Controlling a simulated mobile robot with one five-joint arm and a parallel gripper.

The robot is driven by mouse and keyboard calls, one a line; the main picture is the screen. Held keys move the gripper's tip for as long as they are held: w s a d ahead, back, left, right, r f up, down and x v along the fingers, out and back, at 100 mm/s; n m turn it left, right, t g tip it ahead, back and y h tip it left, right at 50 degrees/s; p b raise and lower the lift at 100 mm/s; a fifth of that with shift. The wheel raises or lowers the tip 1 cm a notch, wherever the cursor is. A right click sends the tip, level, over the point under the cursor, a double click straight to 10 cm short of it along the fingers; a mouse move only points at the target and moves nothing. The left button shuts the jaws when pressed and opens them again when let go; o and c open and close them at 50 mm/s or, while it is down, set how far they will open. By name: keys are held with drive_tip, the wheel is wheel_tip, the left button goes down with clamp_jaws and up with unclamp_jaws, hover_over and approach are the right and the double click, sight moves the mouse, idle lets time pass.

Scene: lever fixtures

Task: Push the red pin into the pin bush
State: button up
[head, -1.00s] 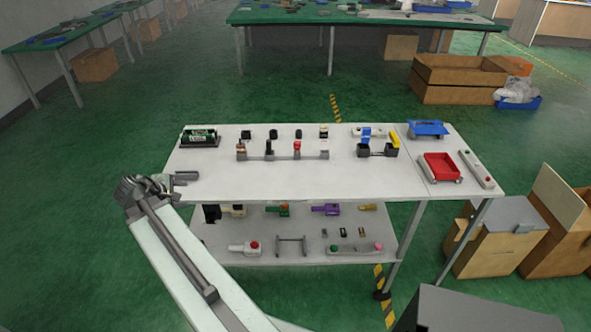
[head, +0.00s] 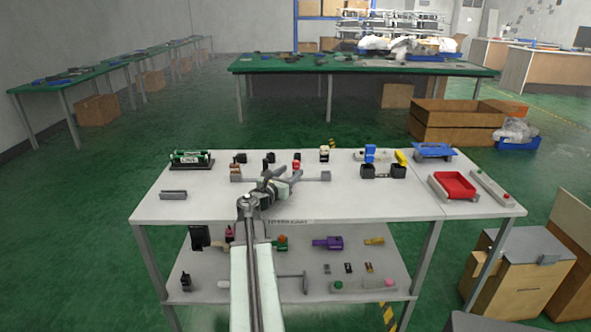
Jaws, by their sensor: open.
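The red pin (head: 296,164) stands at the middle of a low grey rail fixture (head: 312,177) on the white table. Only its red top shows clearly; its lower part is behind my gripper. My gripper (head: 290,174) is open, its two fingers spread toward the back right, just in front of the pin in the picture. I cannot tell whether a finger touches it. A grey block (head: 325,176) sits at the rail's right end. I cannot make out which part is the pin bush.
A green cylinder on a black stand (head: 190,158) is at the back left. A grey bracket (head: 173,194) lies front left.

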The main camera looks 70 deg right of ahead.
sight(295, 167)
drive_tip(key=d, duration=0.5)
drive_tip(key=shift+s+r, duration=0.25)
drive_tip(key=shift+s, duration=0.1)
clamp_jaws()
wheel_tip(295, 167, up, 10)
drive_tip(key=p, duration=1)
drive_tip(key=shift+r+p, duration=0.15)
drive_tip(key=shift+p, duration=0.25)
